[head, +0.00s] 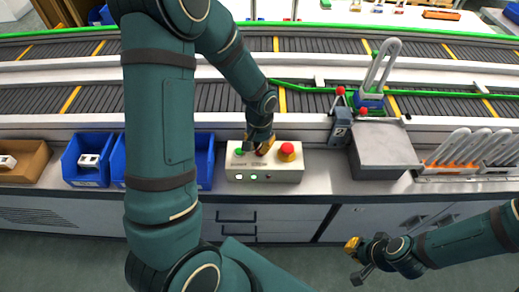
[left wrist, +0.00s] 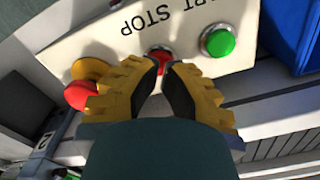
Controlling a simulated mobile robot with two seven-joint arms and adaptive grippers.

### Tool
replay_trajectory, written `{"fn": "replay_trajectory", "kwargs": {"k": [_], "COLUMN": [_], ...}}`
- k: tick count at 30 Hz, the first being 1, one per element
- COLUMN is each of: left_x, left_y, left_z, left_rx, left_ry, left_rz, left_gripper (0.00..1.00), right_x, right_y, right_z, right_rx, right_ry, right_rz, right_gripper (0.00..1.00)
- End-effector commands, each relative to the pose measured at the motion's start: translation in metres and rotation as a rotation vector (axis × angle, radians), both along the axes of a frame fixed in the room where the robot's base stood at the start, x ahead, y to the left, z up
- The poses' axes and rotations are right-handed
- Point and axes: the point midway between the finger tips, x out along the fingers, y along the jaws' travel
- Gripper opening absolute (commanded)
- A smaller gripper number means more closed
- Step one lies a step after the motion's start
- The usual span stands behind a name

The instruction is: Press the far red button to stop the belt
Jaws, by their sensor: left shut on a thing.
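The white control box (head: 264,174) stands on the counter, with a green start button (head: 239,152) at its left and a red mushroom button on a yellow collar (head: 287,151) at its right. My left gripper (head: 261,149) points down at the box between these two. In the left wrist view its yellow fingertips (left wrist: 164,70) close on the small red stop button (left wrist: 159,55), which shows between them. The mushroom button (left wrist: 79,95) is just beside one finger, and the green button (left wrist: 217,41) is clear. My right gripper (head: 356,260) is open and empty in front of the cabinets.
Conveyor belts (head: 215,97) run behind the counter. Blue bins (head: 87,160) and a brown box (head: 22,160) are at the left.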

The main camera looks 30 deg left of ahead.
Motion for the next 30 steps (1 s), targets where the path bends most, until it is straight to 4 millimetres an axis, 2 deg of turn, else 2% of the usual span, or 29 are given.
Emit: {"fn": "replay_trajectory", "kwargs": {"k": [30], "left_x": [0.0], "left_y": [0.0], "left_z": [-0.014], "left_rx": [0.0], "left_ry": [0.0], "left_rz": [0.0], "left_gripper": [0.0], "right_x": [0.0], "right_y": [0.0], "right_z": [-0.012], "right_rx": [0.0], "right_ry": [0.0], "right_rz": [0.0], "right_gripper": [0.0]}}
